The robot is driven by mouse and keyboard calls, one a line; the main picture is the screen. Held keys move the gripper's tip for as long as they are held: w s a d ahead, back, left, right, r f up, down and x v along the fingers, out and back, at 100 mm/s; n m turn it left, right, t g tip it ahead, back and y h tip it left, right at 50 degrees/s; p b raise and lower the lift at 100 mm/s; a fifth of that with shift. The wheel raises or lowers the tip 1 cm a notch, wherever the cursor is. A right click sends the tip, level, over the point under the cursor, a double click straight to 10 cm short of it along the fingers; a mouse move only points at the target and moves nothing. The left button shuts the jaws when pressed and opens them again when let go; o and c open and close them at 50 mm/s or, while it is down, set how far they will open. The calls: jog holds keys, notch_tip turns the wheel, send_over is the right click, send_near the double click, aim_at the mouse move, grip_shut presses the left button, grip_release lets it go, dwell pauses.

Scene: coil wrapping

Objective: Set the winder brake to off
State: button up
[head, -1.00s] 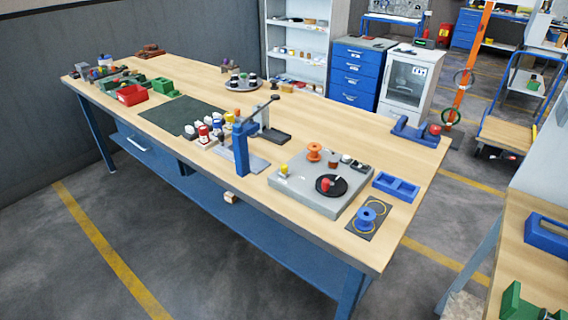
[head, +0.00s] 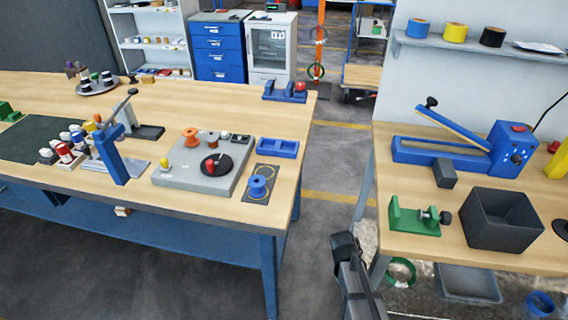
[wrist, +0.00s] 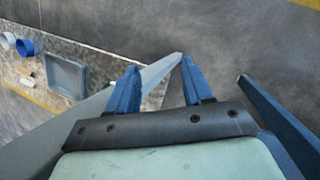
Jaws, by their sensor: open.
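The winder appears to be the grey flat-topped unit (head: 178,175) on the wooden bench in the head view. It carries a black disc (head: 222,168) with a red knob (head: 210,167), an orange spool (head: 190,138), a yellow knob (head: 165,162) and small dark parts at its back right edge. Which part is the brake, and its setting, I cannot tell. My gripper (wrist: 158,65) is open and empty in the wrist view, its two blue fingers apart over the floor. The winder does not show in the wrist view.
A blue spool (head: 258,187) and a blue tray (head: 278,148) sit right of the winder. A blue lever stand (head: 112,158) is on its left. A second bench at right holds a blue lever press (head: 450,150), a green fixture (head: 413,217) and a black bin (head: 501,222). A gap separates the benches.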

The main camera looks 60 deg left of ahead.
jog(key=w+a+r+m+y, duration=0.15)
jog(key=w+a+r, duration=0.25)
jog(key=a+r, duration=0.9)
jog(key=w+a+r+y, duration=0.2)
jog(key=w+a+r, duration=0.2)
jog(key=a+r, duration=0.9)
jog(key=shift+n+g+y, duration=0.25)
jog(key=shift+n+g, duration=0.05)
jog(key=shift+n, duration=0.15)
jog(key=s+a+r, duration=0.2)
jog(key=a+r, duration=0.1)
jog(key=s+a+r, duration=0.3)
jog(key=a, duration=0.1)
jog(key=s+a+r, duration=0.2)
jog(key=a+r, duration=0.1)
jog(key=shift+s+a, duration=0.15)
jog(key=shift+s, duration=0.1)
jog(key=s+a+r+n, duration=0.1)
jog(key=s+a+r, duration=0.4)
jog(key=s+a, duration=0.5)
notch_tip(320, 180, up, 8)
jog(key=n, duration=0.3)
send_over(163, 159)
jog(key=shift+y, duration=0.3)
notch_tip(163, 159, down, 13)
grip_shut()
